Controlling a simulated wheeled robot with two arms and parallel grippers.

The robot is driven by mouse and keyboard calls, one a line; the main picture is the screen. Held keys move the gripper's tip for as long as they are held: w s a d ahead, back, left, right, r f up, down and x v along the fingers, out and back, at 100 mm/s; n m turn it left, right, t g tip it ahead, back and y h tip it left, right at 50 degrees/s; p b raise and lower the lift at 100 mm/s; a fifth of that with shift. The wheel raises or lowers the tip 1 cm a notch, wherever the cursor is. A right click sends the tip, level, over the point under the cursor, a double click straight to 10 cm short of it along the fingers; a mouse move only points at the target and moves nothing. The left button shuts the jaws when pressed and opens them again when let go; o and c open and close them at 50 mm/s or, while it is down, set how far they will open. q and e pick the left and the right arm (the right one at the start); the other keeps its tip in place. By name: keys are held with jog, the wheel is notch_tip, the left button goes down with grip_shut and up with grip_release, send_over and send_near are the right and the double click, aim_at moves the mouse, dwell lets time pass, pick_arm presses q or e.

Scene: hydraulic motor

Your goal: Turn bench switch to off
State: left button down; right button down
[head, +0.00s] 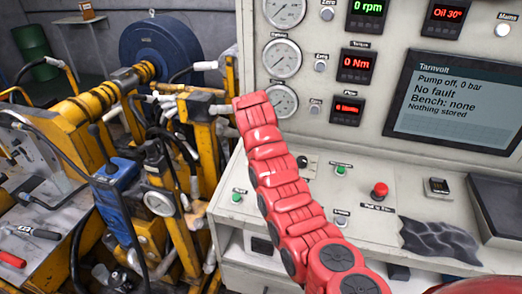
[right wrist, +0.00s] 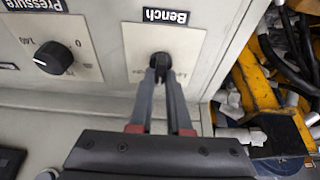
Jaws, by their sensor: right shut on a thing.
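The bench switch (right wrist: 160,59) is a small dark knob on a pale plate, under a black "Bench" label (right wrist: 166,16) that appears upside down in the right wrist view. My right gripper (right wrist: 161,73) is shut on this switch, one finger on each side of it. The fingers partly cover the plate markings, so I cannot read the switch position. In the head view my red right arm rises from the lower right across the console, and neither its gripper nor the switch can be made out. My left gripper is not in view.
A black pressure knob (right wrist: 53,57) sits beside the bench plate. The console has a screen (head: 456,98) reading "Pump off, 0 bar, No fault, Bench: none", a red button (head: 380,190) and gauges (head: 282,58). Yellow machinery with hoses (head: 165,190) stands left of the console.

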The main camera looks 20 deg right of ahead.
jog(key=c, duration=0.9)
grip_release()
jog(key=shift+o, duration=0.2)
jog(key=shift+s+a+r+b, duration=0.15)
jog(key=shift+r+b, duration=0.15)
jog(key=shift+r, duration=0.2)
jog(key=v, duration=0.4)
jog(key=p+v, duration=0.6)
jog(key=v, duration=0.6)
jog(key=shift+r, duration=0.15)
